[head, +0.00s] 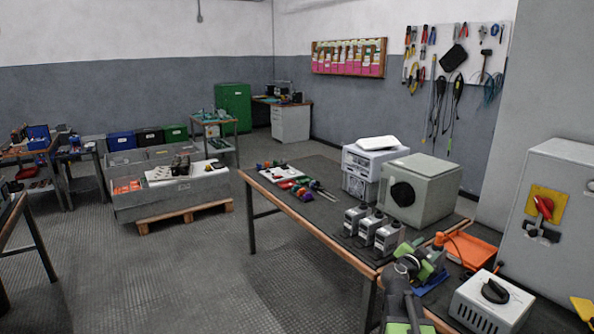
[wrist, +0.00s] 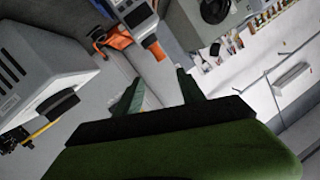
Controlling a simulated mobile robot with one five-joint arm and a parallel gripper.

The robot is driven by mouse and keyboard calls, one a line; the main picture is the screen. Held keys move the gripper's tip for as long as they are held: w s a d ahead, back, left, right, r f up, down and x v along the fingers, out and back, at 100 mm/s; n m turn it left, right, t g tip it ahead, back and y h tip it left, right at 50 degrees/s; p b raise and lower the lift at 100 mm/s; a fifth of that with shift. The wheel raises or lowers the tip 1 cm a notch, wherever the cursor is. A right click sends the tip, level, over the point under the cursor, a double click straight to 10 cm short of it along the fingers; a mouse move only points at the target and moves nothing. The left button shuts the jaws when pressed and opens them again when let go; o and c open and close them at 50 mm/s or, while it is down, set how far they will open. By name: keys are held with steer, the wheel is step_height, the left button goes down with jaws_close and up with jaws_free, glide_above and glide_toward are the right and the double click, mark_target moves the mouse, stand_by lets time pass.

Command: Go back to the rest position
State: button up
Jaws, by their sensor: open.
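My gripper (wrist: 158,92) is in the wrist view, with two dark green fingers spread apart and nothing between them. In the head view my green and grey arm (head: 402,285) rises at the bottom right, in front of the workbench (head: 315,222). Its green end part is near the orange tray, above the bench's near right part. The fingertips are not clear in the head view.
A grey vented box with a black knob (head: 492,302) stands right of my arm and shows at left in the wrist view (wrist: 45,65). Several small grey units (head: 388,236), a large grey box (head: 420,188) and an orange tray (head: 470,250) crowd the bench.

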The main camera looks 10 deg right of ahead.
steer(key=s+a+f+n+g+y, duration=0.3)
steer(key=s+a+f, duration=0.25)
steer(key=a, duration=0.45)
steer(key=s+a+f+n+g+y, duration=0.3)
steer(key=s+a+f+y, duration=0.1)
steer(key=a+f, duration=0.4)
steer(key=s+a+f+n+g+y, duration=0.2)
steer(key=s+a+f+n+y, duration=0.3)
steer(key=a, duration=0.6)
steer(key=s+a+f+n+g, duration=0.1)
steer(key=s+a+n+g, duration=0.1)
steer(key=s+a, duration=0.1)
step_height(320, 180, up, 14)
steer(key=n+p, duration=0.1)
steer(key=p, duration=1.3)
steer(key=shift+s+f+g, duration=0.15)
steer(key=shift+s+g, duration=0.15)
steer(key=shift+c, duration=0.3)
